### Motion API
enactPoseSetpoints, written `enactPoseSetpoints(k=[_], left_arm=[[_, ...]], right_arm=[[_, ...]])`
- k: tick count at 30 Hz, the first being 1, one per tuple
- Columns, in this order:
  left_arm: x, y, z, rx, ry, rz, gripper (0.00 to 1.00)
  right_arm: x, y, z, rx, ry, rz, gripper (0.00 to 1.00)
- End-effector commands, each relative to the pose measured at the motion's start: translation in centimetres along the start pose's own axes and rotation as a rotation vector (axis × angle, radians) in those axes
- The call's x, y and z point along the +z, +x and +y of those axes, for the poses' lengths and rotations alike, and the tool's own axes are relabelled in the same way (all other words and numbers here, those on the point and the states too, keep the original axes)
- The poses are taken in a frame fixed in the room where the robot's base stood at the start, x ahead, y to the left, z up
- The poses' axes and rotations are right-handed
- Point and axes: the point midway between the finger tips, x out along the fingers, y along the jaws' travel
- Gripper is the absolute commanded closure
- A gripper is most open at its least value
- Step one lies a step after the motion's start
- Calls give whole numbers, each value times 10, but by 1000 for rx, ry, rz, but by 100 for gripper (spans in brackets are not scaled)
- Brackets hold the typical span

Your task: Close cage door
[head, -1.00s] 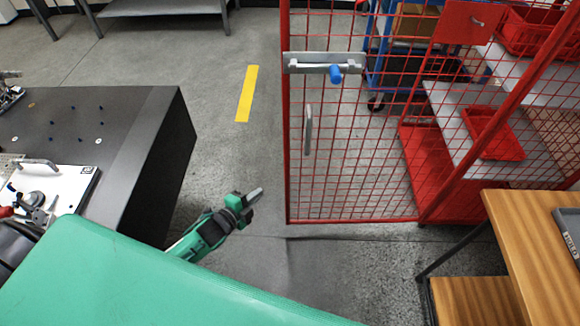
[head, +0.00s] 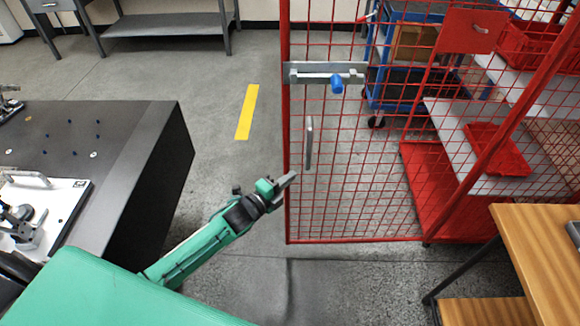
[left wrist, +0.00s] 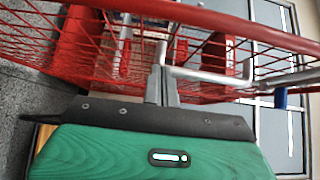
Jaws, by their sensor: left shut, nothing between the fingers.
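The cage door (head: 352,208) is a red wire-mesh panel right of centre in the head view. It has a silver vertical pull handle (head: 309,143) and a sliding latch (head: 310,73) with a blue knob (head: 337,85). My left gripper (head: 288,178) overlaps the door's left upright, just below and left of the handle; the head view does not show whether it touches. In the left wrist view, the shut, empty fingers (left wrist: 162,87) point at red mesh, and the silver handle (left wrist: 205,76) appears close beside their tips. The blue knob (left wrist: 280,98) is at right. My right gripper is out of view.
Behind the mesh are red bins (head: 497,148), shelves and a blue cart (head: 400,104). A dark table (head: 140,125) stands at left, a wooden table (head: 540,245) at lower right. Floor with a yellow stripe (head: 247,112) is clear left of the door.

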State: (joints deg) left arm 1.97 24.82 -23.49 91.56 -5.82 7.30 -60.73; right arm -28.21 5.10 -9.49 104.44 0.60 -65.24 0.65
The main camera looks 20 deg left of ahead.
Motion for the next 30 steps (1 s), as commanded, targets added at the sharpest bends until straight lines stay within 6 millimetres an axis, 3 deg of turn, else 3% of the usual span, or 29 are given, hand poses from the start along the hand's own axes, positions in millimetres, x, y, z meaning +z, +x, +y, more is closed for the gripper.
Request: enactPoseSetpoints(k=[3, 12, 30], left_arm=[[7, 18, -1, -1, 4, 0, 100], [26, 36, 0, 1, 1, 0, 100], [36, 34, 0, 0, 2, 3, 100]], right_arm=[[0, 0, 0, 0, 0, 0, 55], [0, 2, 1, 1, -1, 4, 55], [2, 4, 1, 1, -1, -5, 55]])
